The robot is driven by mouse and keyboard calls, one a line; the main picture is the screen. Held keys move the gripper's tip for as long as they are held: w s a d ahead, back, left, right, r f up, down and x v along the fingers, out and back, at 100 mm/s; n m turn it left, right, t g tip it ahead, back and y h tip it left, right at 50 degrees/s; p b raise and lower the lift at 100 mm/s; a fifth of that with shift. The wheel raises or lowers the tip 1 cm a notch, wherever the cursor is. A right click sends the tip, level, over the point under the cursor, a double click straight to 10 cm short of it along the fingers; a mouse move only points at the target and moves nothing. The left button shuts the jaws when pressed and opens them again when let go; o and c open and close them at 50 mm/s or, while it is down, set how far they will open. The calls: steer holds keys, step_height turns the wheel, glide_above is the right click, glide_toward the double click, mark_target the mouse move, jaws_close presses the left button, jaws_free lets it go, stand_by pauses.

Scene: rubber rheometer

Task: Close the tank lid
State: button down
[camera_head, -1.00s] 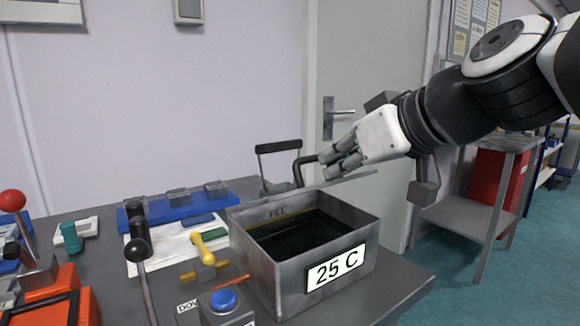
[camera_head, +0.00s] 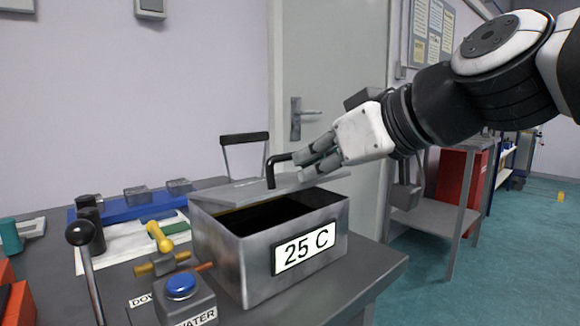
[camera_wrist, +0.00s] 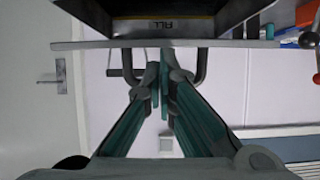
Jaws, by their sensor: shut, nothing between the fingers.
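The grey metal tank (camera_head: 228,262), labelled 25 C, stands on the bench with its front part open and dark inside. Its flat grey lid (camera_head: 235,192) lies low over the rear of the opening, tilted, with a gap at the front. A black bar handle (camera_head: 271,172) stands up from the lid. My gripper (camera_head: 307,164) is shut and empty, its fingers at the lid's handle; exact contact is unclear. In the wrist view, the lid shows edge-on (camera_wrist: 90,45), and the shut fingertips (camera_wrist: 160,82) lie between the handle's two legs (camera_wrist: 203,66).
In front of the tank are a blue button box (camera_head: 181,287) and a yellow-handled valve (camera_head: 160,238). A black-knobbed lever (camera_head: 80,234) rises at left. A blue tray (camera_head: 125,205) lies behind. A grey side table (camera_head: 440,220) stands right, beyond open floor.

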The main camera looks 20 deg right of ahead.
steer(key=shift+s+d+f+b, duration=0.1)
steer(key=shift+s+f+b, duration=0.1)
steer(key=shift+f+b, duration=0.55)
stand_by(0.3)
